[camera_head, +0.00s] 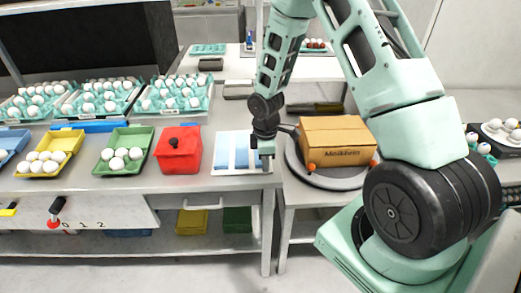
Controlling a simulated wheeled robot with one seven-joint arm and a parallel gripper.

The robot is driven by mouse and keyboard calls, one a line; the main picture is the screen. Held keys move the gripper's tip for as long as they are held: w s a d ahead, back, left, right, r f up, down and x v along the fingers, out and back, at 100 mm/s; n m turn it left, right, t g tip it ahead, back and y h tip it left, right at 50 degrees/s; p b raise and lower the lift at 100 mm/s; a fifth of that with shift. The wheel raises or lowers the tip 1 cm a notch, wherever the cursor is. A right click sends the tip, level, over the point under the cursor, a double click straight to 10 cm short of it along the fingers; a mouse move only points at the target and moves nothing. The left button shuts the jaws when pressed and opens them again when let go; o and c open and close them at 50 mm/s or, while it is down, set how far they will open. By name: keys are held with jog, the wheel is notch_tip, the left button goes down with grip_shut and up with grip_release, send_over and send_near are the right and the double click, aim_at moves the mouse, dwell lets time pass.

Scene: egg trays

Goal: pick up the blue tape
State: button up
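I cannot clearly tell which thing is the blue tape. A flat white piece with light-blue bands (233,155) lies on the metal table, right of the red container. A darker blue strip (95,127) lies farther left, behind the small egg boxes. My gripper (267,163) points down over the right edge of the white and blue piece. I cannot tell whether it touches it. Its fingers are small and dark here, and whether they are open or shut does not show. My arm hides part of the table's right end.
A red container (178,152) with a dark knob stands left of my gripper. A cardboard box (335,142) on a round grey base (330,181) is close on the right. Green (128,165) and yellow (40,172) egg boxes and egg trays (173,108) fill the left.

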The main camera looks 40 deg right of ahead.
grip_shut()
